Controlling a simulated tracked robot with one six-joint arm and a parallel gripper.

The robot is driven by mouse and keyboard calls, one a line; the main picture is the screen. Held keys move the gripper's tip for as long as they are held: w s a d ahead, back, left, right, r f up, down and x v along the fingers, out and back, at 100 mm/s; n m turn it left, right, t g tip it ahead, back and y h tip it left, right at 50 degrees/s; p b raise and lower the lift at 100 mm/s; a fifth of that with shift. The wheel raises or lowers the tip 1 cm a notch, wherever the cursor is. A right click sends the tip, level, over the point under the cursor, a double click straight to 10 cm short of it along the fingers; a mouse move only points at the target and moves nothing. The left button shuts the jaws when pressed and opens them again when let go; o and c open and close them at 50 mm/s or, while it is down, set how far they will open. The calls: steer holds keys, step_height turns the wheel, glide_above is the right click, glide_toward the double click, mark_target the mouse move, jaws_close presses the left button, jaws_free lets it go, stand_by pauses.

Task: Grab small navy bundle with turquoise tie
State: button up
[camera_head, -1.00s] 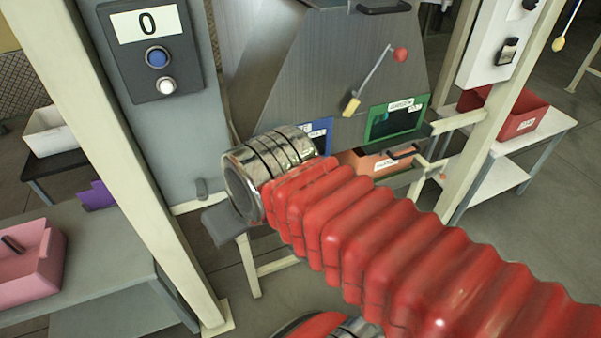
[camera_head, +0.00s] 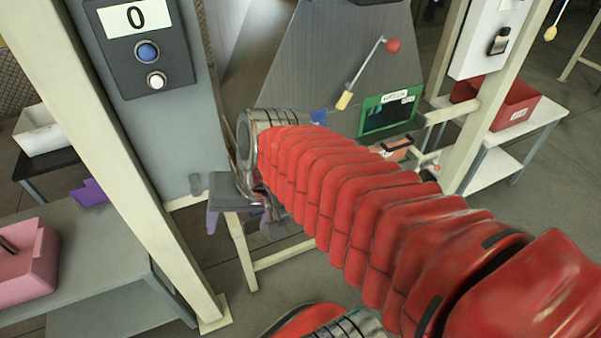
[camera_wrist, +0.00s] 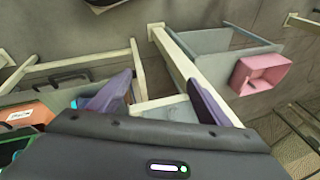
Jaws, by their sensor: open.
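I cannot make out a small navy bundle with a turquoise tie in either view. My gripper (camera_wrist: 160,88) is open in the wrist view, its two dark purple-grey fingers spread wide with no bundle visible between them. Pale frame bars and the floor show beyond the fingers. In the head view my gripper is mostly hidden behind my red bellows arm and its metal cuff, near the post.
A grey machine (camera_head: 340,60) has a green-framed opening (camera_head: 388,112) and a lever. An orange drawer (camera_wrist: 28,114) is at left in the wrist view. A pink bin (camera_head: 28,262) stands on the left bench. A red bin (camera_head: 512,108) is on the right table.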

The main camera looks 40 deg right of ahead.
steer(key=w+d+f+m+t+y, duration=0.2)
steer(key=d+m, duration=0.4)
steer(key=m, duration=0.2)
steer(key=w+d+f+m+t+y, duration=0.1)
steer(key=w+d+f+m+y, duration=0.15)
steer(key=d+m, duration=0.35)
steer(key=s+d+f+m+t+h, duration=0.1)
steer(key=d+m+t+h, duration=0.1)
steer(key=d+m, duration=0.5)
steer(key=s+d+f+m+t+h, duration=0.1)
steer(key=d+m+t, duration=0.3)
steer(key=d+m, duration=0.4)
steer(key=d+h, duration=0.1)
steer(key=d, duration=0.3)
steer(key=shift+s+f+h, duration=0.3)
steer(key=shift+f+h, duration=0.05)
steer(key=shift+f, duration=0.05)
steer(key=shift+w, duration=0.1)
steer(key=x, duration=0.8)
steer(key=shift+w, duration=0.15)
steer(key=shift+w+f, duration=0.1)
steer(key=shift+f, duration=0.05)
